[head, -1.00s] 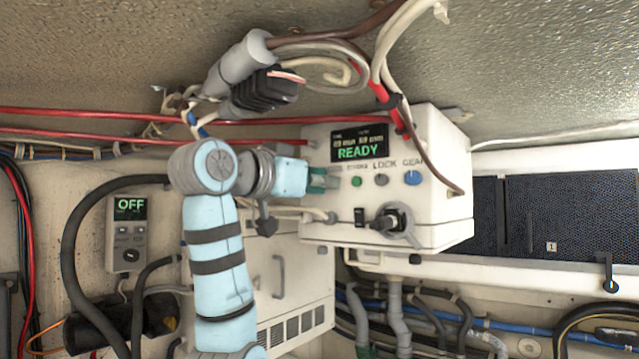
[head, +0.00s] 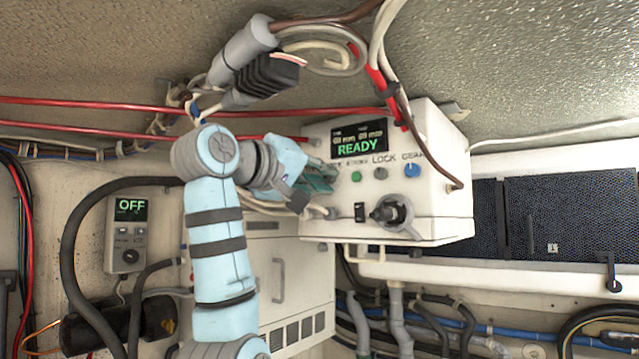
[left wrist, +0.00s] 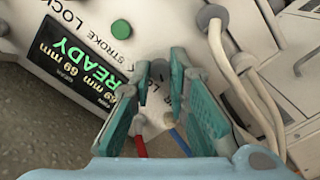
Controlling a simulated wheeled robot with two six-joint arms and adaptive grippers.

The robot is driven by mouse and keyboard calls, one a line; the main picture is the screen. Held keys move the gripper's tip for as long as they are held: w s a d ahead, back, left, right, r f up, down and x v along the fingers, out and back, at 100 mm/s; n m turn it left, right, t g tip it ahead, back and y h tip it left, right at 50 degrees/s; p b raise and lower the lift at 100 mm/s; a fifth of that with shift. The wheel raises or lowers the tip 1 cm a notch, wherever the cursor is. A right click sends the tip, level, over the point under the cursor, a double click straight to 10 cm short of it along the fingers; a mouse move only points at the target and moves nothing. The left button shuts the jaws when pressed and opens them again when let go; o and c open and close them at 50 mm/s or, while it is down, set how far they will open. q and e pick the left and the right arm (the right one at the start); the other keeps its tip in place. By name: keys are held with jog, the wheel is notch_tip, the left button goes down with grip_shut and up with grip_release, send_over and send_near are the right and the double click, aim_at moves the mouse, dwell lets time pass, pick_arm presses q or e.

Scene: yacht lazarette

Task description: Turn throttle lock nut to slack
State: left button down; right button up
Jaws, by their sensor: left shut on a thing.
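My left gripper (head: 328,176) has its fingers at the left part of the white control box's (head: 430,160) front, below the lit READY display. In the left wrist view, its teal fingers (left wrist: 160,72) close around a small grey nut-like knob (left wrist: 157,75) beside a partly covered label. The fingers hide most of this knob, so its turn angle cannot be read. The display (head: 358,141) shows READY in green; in the left wrist view it also reads 69 mm twice. My right gripper is not in view.
To the right sit a green button (head: 356,176), a grey knob (head: 380,174) and a blue knob (head: 411,171). A black-handled lever (head: 385,213) juts out below. Cables with a black connector (head: 270,75) hang above my arm. An OFF panel (head: 128,230) is at left.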

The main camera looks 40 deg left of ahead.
pick_arm(q)
jog(key=n+b, duration=0.1)
jog(key=n, duration=0.3)
jog(key=shift+n+b, duration=0.6)
jog(key=shift+n, duration=1.1)
jog(key=c, duration=1.8)
grip_release()
jog(key=shift+o, duration=1.3)
jog(key=shift+w, duration=0.2)
jog(key=s, duration=0.7)
jog(key=shift+s, duration=0.35)
